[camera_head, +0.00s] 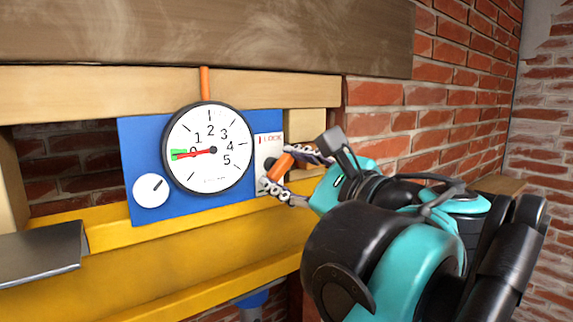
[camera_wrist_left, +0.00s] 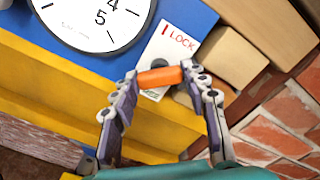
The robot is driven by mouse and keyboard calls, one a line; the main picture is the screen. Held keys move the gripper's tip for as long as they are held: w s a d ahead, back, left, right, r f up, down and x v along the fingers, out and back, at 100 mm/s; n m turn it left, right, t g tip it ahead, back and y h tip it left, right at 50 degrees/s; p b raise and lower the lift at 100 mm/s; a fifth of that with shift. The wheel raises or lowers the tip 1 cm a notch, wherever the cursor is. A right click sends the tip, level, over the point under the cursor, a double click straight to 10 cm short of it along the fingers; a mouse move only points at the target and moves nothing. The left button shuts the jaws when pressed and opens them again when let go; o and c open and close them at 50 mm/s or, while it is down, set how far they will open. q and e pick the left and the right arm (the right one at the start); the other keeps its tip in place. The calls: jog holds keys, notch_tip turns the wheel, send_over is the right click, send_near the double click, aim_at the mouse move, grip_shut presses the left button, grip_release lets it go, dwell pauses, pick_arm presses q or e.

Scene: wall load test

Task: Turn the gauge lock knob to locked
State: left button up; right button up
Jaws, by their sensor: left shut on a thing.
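The orange lock knob (camera_head: 284,163) is on a white plate marked LOCK (camera_head: 266,143), at the right edge of the blue gauge panel (camera_head: 127,150). My left gripper (camera_head: 278,169) is shut on the knob, one finger on each side. In the left wrist view the knob (camera_wrist_left: 160,77) shows as an orange bar lying nearly level between the fingertips. The red LOCK mark is above it; a green mark below is partly hidden. The round white gauge (camera_head: 210,165) has its red needle pointing left, near the green mark by zero. My right gripper is not in view.
A white dial (camera_head: 151,190) sits at the panel's lower left. A yellow beam (camera_head: 180,255) runs below the panel and a dark wooden beam (camera_head: 200,30) above. A wooden block (camera_head: 306,123) and a brick wall (camera_head: 440,110) stand to the right. A dark metal plate (camera_head: 35,258) juts in at left.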

pick_arm(q)
jog(key=n+p, duration=0.1)
jog(key=n, duration=0.3)
jog(key=shift+n, duration=0.3)
jog(key=n, duration=0.4)
jog(key=shift+n+p, duration=0.3)
jog(key=shift+p, duration=0.05)
jog(key=shift+c, duration=0.2)
jog(key=o, duration=1.2)
jog(key=shift+s, duration=0.1)
jog(key=v, duration=1.2)
